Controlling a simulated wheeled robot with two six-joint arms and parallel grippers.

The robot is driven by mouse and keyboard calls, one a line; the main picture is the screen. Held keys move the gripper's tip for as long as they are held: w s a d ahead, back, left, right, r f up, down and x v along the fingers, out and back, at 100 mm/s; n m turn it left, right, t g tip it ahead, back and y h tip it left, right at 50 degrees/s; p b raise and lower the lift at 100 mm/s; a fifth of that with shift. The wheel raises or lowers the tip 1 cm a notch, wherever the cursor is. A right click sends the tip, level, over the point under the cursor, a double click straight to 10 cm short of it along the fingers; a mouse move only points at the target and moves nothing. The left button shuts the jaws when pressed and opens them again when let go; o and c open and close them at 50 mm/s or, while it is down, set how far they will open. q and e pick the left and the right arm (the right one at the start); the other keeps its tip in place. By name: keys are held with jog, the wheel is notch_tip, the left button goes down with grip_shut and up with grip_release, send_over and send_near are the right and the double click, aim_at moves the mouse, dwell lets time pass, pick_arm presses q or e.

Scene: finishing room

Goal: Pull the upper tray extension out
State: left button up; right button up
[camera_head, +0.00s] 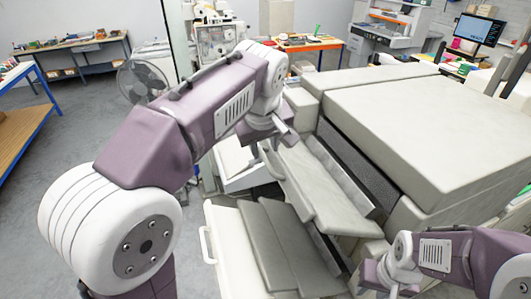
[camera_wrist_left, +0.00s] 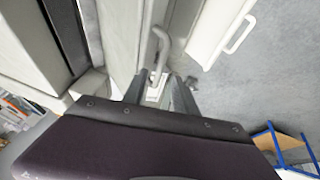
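The upper tray (camera_head: 330,196) is a pale grey sloping panel at the front of the large machine in the head view. My left gripper (camera_head: 268,147) is at its left, outer end; the arm hides part of that end. In the left wrist view, a pale loop handle (camera_wrist_left: 158,52) stands just ahead of my left gripper (camera_wrist_left: 161,92). The two dark fingers are apart, with the handle's near end appearing between them. I cannot tell whether they touch it. My right gripper is mostly hidden by its own arm, low right in the head view; its fingers cannot be made out.
The lower tray (camera_head: 265,238) sits below, with a white handle (camera_head: 207,246) at its outer end; that handle also shows in the left wrist view (camera_wrist_left: 240,34). A fan (camera_head: 145,78) stands behind my left arm. Grey floor is clear at the left.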

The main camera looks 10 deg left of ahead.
aim_at(265, 158)
pick_arm(q)
jog(key=x, duration=0.4)
jog(key=shift+w+f+p, duration=0.15)
jog(key=shift+w+p, duration=0.05)
jog(key=shift+p, duration=0.1)
jog(key=shift+s+a+f, duration=0.1)
jog(key=shift+s+f, duration=0.05)
jog(key=shift+s, duration=0.05)
jog(key=shift+w, duration=0.15)
grip_shut()
dwell(0.8)
